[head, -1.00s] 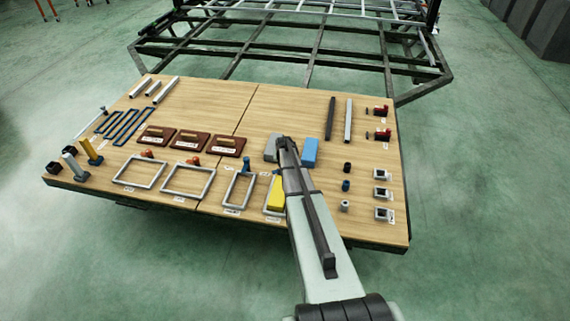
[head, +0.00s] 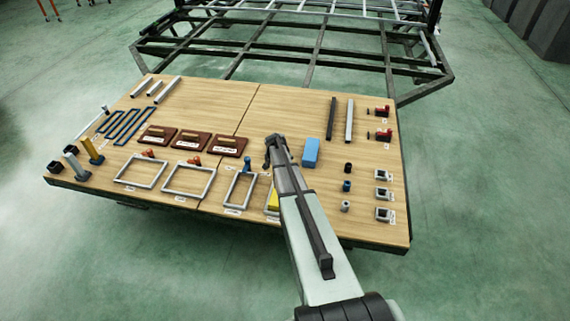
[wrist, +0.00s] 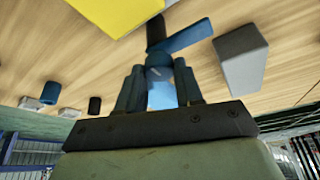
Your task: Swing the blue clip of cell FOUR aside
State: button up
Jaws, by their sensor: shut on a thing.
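My gripper (head: 272,150) is low over the board, just beyond the frame of the rightmost cell. The wrist view shows its fingers (wrist: 159,85) shut on the near end of a blue clip. The blue clip (wrist: 182,37) shows as a bar slanting to the right of a dark post. My gripper and arm hide this clip in the head view. A yellow block (head: 272,201) lies in the rightmost cell, mostly hidden by my arm; it also shows in the wrist view (wrist: 112,10). The cell labels are too small to read.
A light blue block (head: 311,152) stands right of my gripper. A grey block (wrist: 240,60) is close to the clip in the wrist view. Another blue clip (head: 247,163) stands at the neighbouring cell. Small cylinders (head: 347,186) stand farther right.

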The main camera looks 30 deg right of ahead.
dwell(0.4)
jog(key=o, duration=1)
jog(key=v, duration=1.4)
